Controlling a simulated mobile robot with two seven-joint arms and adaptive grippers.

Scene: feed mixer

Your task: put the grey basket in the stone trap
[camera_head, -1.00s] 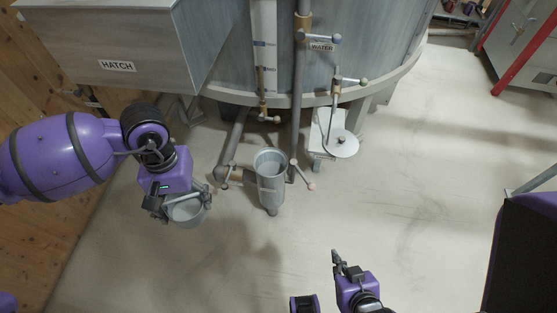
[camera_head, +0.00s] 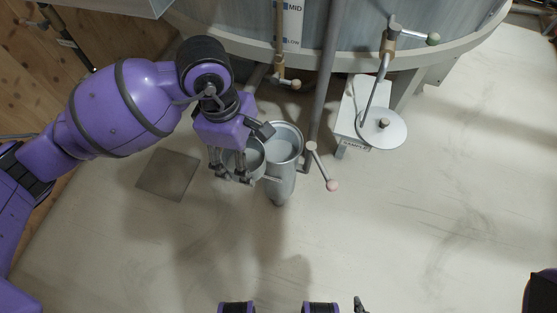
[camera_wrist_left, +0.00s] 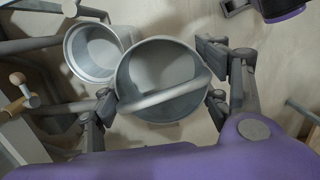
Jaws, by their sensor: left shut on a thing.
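The grey basket (camera_head: 246,158) is a small round bucket with a bar handle across its top. My left gripper (camera_head: 232,170) is shut on it, and its fingers partly cover it. The stone trap (camera_head: 284,142) is an open-topped grey cylinder, just right of the basket in the head view. In the left wrist view the basket (camera_wrist_left: 160,75) hangs between my left fingers (camera_wrist_left: 160,95), with the stone trap (camera_wrist_left: 92,52) at its upper left. The basket overlaps the trap's rim in the picture; I cannot tell whether they touch.
A pipe with a pink-knobbed valve lever (camera_head: 322,168) stands right of the trap. A white sample stand (camera_head: 352,118) with a round disc (camera_head: 384,128) is farther right. The tank (camera_head: 370,35) rises behind. A dark square plate (camera_head: 168,174) lies on the floor at left. The right floor is clear.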

